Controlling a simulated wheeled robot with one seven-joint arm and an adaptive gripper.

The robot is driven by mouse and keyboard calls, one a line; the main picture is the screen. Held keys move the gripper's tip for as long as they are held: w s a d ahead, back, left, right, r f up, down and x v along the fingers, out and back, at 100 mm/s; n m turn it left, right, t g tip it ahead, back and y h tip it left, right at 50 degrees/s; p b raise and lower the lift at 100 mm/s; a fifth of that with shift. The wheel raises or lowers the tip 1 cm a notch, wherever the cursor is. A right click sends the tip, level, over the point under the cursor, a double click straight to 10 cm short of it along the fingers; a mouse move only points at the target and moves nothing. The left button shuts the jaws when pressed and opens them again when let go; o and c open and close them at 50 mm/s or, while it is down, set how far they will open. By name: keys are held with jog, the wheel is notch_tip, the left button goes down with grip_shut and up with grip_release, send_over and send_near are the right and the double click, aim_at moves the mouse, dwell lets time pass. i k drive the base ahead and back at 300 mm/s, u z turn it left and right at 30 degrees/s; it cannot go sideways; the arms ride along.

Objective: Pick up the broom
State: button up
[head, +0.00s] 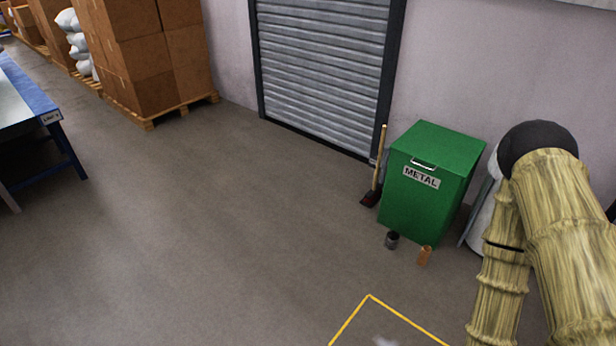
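The broom (379,158) stands nearly upright at the left side of the green metal bin, close to the shutter's right edge. It has a long light wooden handle and a dark reddish-black head (371,198) on the floor. Whether the handle touches the bin or wall is hard to tell. My arm fills the right side of the head view, well to the right of the broom. My gripper is outside the picture, so its fingers do not show.
A green bin (425,182) labelled METAL stands beside the broom. A dark can (392,240) and an orange-brown object (424,256) lie before it. A blue-framed table (62,150) and stacked boxes (150,60) are at left. The middle floor (230,220) is clear.

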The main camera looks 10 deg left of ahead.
aim_at(375, 190)
jog(key=u, duration=0.8)
jog(key=i, duration=3.2)
jog(key=z, duration=0.6)
